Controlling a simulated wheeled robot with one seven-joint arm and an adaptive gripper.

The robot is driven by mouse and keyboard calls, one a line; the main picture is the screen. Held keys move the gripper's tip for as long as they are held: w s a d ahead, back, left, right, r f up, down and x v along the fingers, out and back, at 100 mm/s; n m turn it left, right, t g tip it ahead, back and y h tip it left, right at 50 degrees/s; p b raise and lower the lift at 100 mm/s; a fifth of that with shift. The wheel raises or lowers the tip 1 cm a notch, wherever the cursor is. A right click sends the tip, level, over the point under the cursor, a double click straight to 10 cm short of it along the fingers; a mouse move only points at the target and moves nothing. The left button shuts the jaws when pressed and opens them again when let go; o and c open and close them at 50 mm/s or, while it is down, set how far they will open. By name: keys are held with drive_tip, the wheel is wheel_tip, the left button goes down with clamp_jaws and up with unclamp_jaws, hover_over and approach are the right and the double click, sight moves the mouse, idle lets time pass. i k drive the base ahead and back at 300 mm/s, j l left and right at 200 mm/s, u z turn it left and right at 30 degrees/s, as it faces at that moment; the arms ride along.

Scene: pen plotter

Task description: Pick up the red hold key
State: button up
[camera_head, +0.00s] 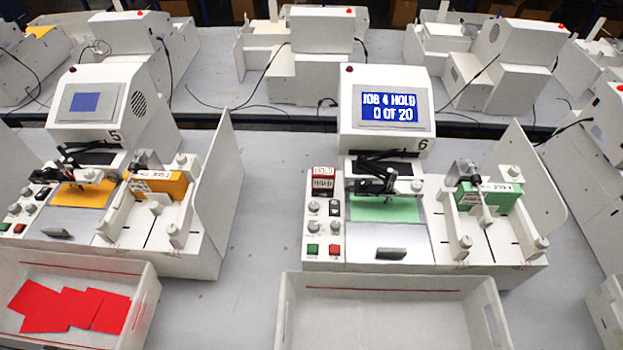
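The red hold key (321,172) is a small red block at the upper left of the control strip on the machine numbered 6. A pale label on it appears to read "HOLD". It sits above the knobs and buttons of that strip, and nothing covers it. The screen (388,107) of machine 6 reads "JOB 4 HOLD 0 OF 20". My gripper is not in view, so its state does not show.
A red button (335,249) and a green button (313,248) sit lower on the same strip. An empty white bin (390,281) stands in front. Machine 5 (92,108) stands left, with a bin of red cards (72,308). Bare table lies between the machines.

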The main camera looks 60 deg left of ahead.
sight(322, 178)
drive_tip(key=u, duration=2.2)
drive_tip(key=i+j+z, duration=0.15)
drive_tip(key=j+z, duration=0.2)
drive_tip(key=j, duration=0.3)
drive_tip(key=j+z, duration=0.3)
drive_tip(key=j, duration=0.3)
drive_tip(key=i, duration=0.05)
